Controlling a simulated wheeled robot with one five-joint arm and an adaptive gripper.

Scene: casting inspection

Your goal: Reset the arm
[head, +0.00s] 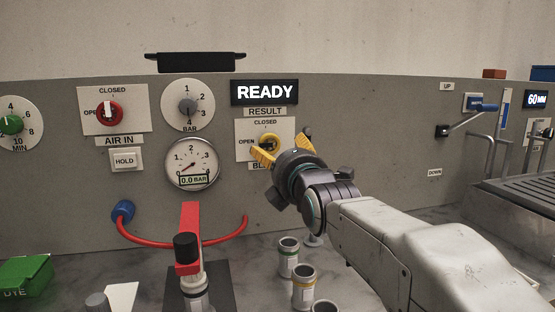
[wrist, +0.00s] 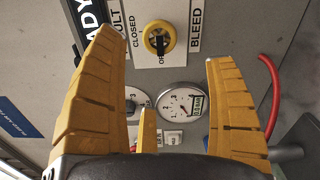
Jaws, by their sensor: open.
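My gripper (head: 284,148) is open, with its yellow fingers spread in front of the bleed valve plate on the grey panel. The yellow bleed knob (head: 269,141) shows just beyond the fingers. In the wrist view the bleed knob (wrist: 158,40) lies between the spread fingers, and nothing is held. A visible gap separates the fingers from the knob in that view. The fingers partly cover the BLEED label in the head view. My arm reaches in from the lower right.
The READY display (head: 265,92) is above the bleed valve. The gauge (head: 192,163) reads about 0.0 bar. The red AIR IN knob (head: 109,113) is at left. Several metal cylinders (head: 303,287) stand on the bench below my gripper. A red clamp (head: 190,232) rises left of them.

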